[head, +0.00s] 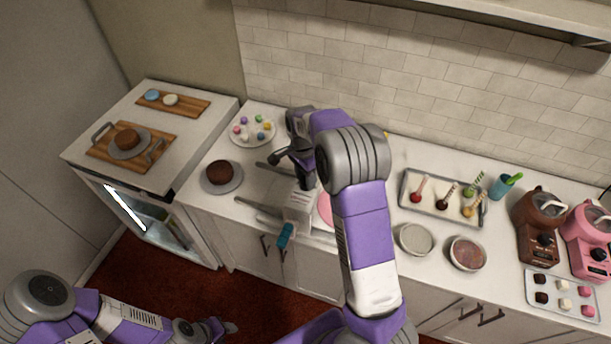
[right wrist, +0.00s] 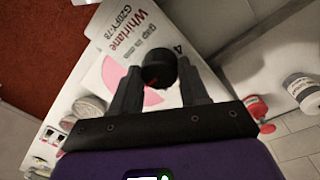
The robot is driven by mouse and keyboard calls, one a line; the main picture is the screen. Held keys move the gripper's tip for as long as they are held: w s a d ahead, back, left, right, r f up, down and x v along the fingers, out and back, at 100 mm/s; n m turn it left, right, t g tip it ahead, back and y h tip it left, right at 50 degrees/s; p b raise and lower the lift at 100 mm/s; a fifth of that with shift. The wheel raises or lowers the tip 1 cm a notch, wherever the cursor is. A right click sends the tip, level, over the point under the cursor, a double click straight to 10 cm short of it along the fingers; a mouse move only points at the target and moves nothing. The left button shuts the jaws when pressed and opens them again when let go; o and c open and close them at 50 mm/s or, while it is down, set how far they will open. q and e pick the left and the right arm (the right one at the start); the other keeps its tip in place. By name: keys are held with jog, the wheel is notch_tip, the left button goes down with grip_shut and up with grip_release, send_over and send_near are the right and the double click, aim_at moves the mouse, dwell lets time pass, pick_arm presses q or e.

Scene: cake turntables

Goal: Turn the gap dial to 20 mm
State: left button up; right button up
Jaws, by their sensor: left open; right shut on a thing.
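A white machine (head: 299,208) stands on the counter in the head view. Its panel (right wrist: 125,28) shows in the right wrist view, with the red word "Whirlane", the words "gap in mm" and a "4". The round black gap dial (right wrist: 160,67) sits on this panel. My right gripper (right wrist: 160,78) has one finger on each side of the dial and is shut on it. The dial's pointer and set value cannot be read, and most of the scale is hidden. In the head view my arm hides the dial. My left gripper (head: 226,328) is open, low at the left, away from the counter.
A pink round thing (head: 325,210) lies beside the machine, partly behind my right arm. A chocolate cake (head: 220,173) and a plate of coloured sweets (head: 252,131) are to the left. A tray (head: 411,202) of lollipops, two round pans and two mixers (head: 541,225) are to the right.

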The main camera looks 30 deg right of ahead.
jog(key=shift+w+d+r, duration=0.1)
jog(key=o, duration=1.1)
jog(key=shift+c, duration=0.2)
jog(key=r, duration=0.7)
jog(key=shift+w+r, duration=0.2)
jog(key=shift+r, duration=0.05)
